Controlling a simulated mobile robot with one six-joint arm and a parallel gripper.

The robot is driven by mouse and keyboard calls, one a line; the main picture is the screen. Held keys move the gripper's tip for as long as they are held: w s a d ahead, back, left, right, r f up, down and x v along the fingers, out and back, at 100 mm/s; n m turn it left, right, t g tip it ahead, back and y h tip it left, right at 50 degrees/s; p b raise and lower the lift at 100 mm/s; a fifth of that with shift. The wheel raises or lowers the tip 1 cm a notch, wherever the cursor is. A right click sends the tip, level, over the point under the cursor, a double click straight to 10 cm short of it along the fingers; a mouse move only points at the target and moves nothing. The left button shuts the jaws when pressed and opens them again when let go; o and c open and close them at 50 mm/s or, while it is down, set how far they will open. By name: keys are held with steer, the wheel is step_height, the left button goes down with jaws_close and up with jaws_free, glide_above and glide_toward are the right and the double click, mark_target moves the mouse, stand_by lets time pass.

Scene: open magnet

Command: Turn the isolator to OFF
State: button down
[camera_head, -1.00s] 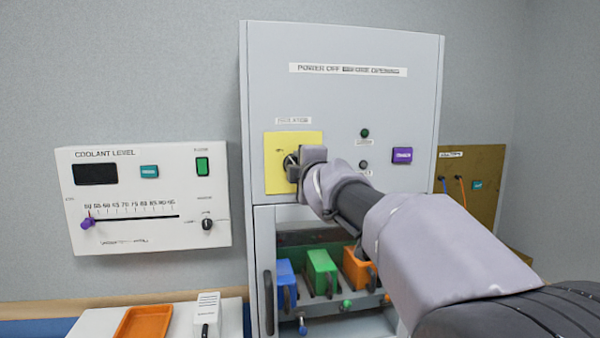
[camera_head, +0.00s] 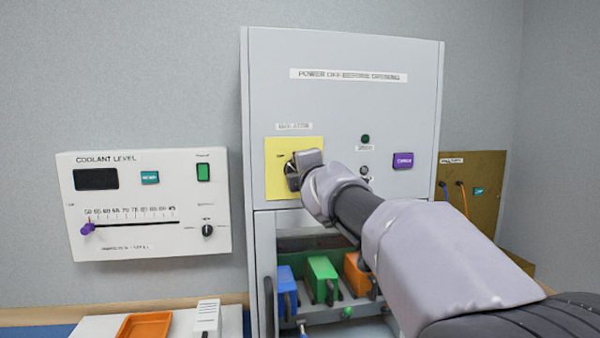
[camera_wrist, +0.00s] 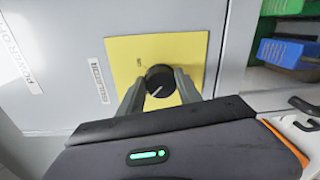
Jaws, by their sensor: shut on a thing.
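The isolator is a black round knob (camera_wrist: 160,81) with a pale pointer line, on a yellow plate (camera_head: 281,184) on the grey cabinet. In the wrist view the yellow plate (camera_wrist: 126,55) surrounds the knob. My gripper (camera_wrist: 158,88) has one finger on each side of the knob and is shut on it. In the head view my gripper (camera_head: 299,170) covers much of the knob, and the pointer's exact setting cannot be read there. Small print on the plate is too blurred to read fully.
The cabinet (camera_head: 340,50) has a purple button (camera_head: 403,160) and small lamps on the right. Its lower bay holds blue, green (camera_head: 322,279) and orange blocks. A coolant panel (camera_head: 150,205) hangs on the left. An orange tray (camera_head: 144,326) lies low at the left.

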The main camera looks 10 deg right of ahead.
steer(key=c, duration=0.8)
jaws_free()
steer(key=s, duration=1.1)
steer(key=s+r, duration=0.1)
steer(key=s, duration=0.5)
steer(key=shift+s+p, duration=0.2)
steer(key=shift+p, duration=0.1)
steer(key=s+d+f+m+g+h+b, duration=0.1)
steer(key=s+d+f+m+g, duration=0.1)
steer(key=s+f+m, duration=0.4)
steer(key=s+d+f+m+g+h+b, duration=0.1)
steer(key=f+m+g, duration=0.1)
steer(key=f+m, duration=0.4)
steer(key=s+a+f+m+g+y, duration=0.1)
steer(key=s+a+f+m+g, duration=0.1)
steer(key=s+f+m, duration=0.2)
steer(key=s+a+f+m+g+y+b, duration=0.1)
steer(key=s+a+f+m+g, duration=0.2)
steer(key=s+f, duration=0.5)
steer(key=s+a+f+m+g+y, duration=0.2)
steer(key=s+f+m, duration=0.3)
steer(key=f, duration=0.5)
steer(key=shift+s+a+g, duration=0.15)
steer(key=shift+s+a, duration=0.05)
steer(key=shift+s, duration=0.35)
steer(key=shift+s+a+g, duration=0.15)
steer(key=shift+s, duration=0.35)
